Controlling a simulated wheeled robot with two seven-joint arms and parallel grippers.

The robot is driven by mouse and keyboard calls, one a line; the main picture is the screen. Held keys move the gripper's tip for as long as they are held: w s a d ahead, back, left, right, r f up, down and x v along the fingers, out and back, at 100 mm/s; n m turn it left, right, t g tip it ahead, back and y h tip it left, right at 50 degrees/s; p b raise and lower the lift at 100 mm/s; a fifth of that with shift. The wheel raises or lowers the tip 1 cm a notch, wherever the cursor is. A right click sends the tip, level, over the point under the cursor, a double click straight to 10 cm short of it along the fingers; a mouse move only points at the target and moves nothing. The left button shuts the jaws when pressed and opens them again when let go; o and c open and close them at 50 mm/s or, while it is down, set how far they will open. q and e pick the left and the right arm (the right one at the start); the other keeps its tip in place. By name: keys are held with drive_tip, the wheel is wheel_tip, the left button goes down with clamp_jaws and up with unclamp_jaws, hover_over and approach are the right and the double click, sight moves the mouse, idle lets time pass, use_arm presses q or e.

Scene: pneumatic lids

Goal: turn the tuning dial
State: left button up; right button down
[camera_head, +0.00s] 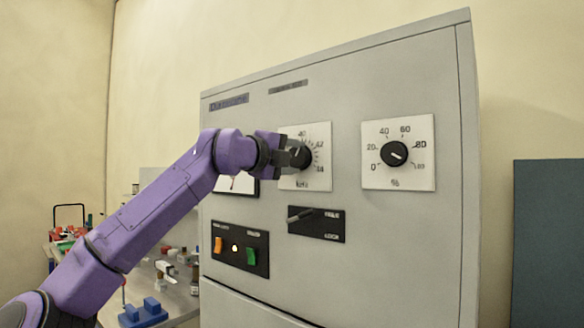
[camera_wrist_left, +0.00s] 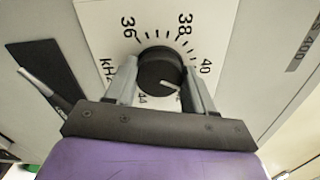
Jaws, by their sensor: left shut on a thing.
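The tuning dial is a round black knob on a white kHz scale plate (camera_head: 318,181) on the grey cabinet (camera_head: 400,245). In the left wrist view the black knob (camera_wrist_left: 160,70) sits between the two fingers of my left gripper (camera_wrist_left: 163,85), with a finger on each side. Its white pointer line is turned toward the lower right, below the 40 mark. In the head view my left gripper (camera_head: 296,155) covers part of the knob and the left part of the plate. My right gripper does not show.
A second black dial (camera_head: 394,153) with a % scale is to the right. Below are a lever switch on a black plate (camera_head: 317,224) and a panel with orange and green switches (camera_head: 240,248). A bench (camera_head: 180,300) with small items stands at the left.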

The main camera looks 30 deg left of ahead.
use_arm(q)
drive_tip(key=shift+f+n+b, duration=0.1)
drive_tip(key=shift+n+b, duration=0.7)
drive_tip(key=shift+n, duration=0.4)
drive_tip(key=o, duration=1)
drive_tip(key=shift+w, duration=0.1)
drive_tip(key=shift+o, duration=0.2)
drive_tip(key=shift+s+b, duration=0.35)
drive_tip(key=shift+b, duration=0.05)
drive_tip(key=s+b, duration=0.4)
drive_tip(key=s, duration=0.5)
drive_tip(key=shift+s+a, duration=0.4)
